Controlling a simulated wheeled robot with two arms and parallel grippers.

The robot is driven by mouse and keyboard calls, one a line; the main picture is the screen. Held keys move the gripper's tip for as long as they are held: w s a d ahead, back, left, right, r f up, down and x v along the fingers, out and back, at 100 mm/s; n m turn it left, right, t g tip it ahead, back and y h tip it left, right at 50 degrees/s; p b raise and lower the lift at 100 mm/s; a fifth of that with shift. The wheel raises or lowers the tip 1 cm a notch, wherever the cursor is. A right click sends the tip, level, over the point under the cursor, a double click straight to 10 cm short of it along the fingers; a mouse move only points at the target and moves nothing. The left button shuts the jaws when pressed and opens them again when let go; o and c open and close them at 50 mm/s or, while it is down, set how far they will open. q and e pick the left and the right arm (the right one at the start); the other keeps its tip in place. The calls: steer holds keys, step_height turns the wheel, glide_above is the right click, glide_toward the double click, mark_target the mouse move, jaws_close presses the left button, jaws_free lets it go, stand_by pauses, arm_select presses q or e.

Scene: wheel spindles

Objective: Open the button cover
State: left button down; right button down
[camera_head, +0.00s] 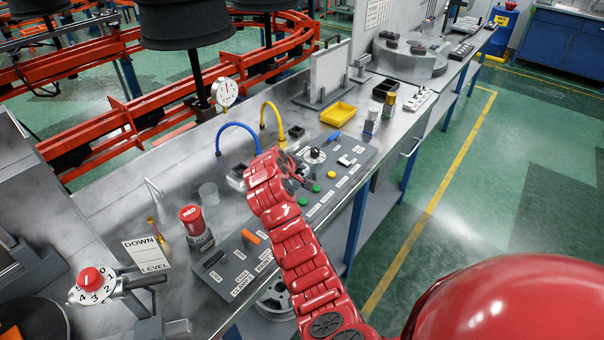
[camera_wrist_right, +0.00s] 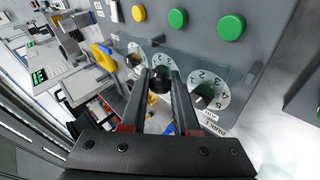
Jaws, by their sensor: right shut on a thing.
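The button cover (camera_wrist_right: 232,72) looks like a clear pane in the right wrist view, over white numbered dials on a grey control panel. A black round knob (camera_wrist_right: 160,76) sits between the fingertips of my right gripper (camera_wrist_right: 160,82), which is shut on it. I cannot tell how far the cover is tilted from the panel. In the head view my right gripper (camera_head: 292,184) reaches over the grey panel (camera_head: 345,172), and its wrist hides part of the panel and the cover. My left gripper is not in view.
Green buttons (camera_wrist_right: 231,26) and a yellow button (camera_wrist_right: 139,13) lie beside the dials. On the bench stand a blue hose (camera_head: 226,127), a yellow tray (camera_head: 338,113) and a red-topped cylinder (camera_head: 194,222). A second panel (camera_head: 235,265) is nearer. The floor at right is clear.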

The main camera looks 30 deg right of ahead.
steer(key=shift+w+a+f+n+g+h, duration=0.1)
steer(key=shift+w+a+n+g+h, duration=0.15)
steer(key=shift+g, duration=0.25)
steer(key=shift+w+a+f+n+g+h, duration=0.15)
steer(key=shift+w+n+g, duration=0.15)
steer(key=shift+g, duration=0.2)
steer(key=shift+w+d, duration=0.1)
steer(key=c, duration=0.7)
jaws_free()
steer(key=shift+r, duration=0.1)
steer(key=b+v, duration=0.3)
steer(key=v, duration=1.4)
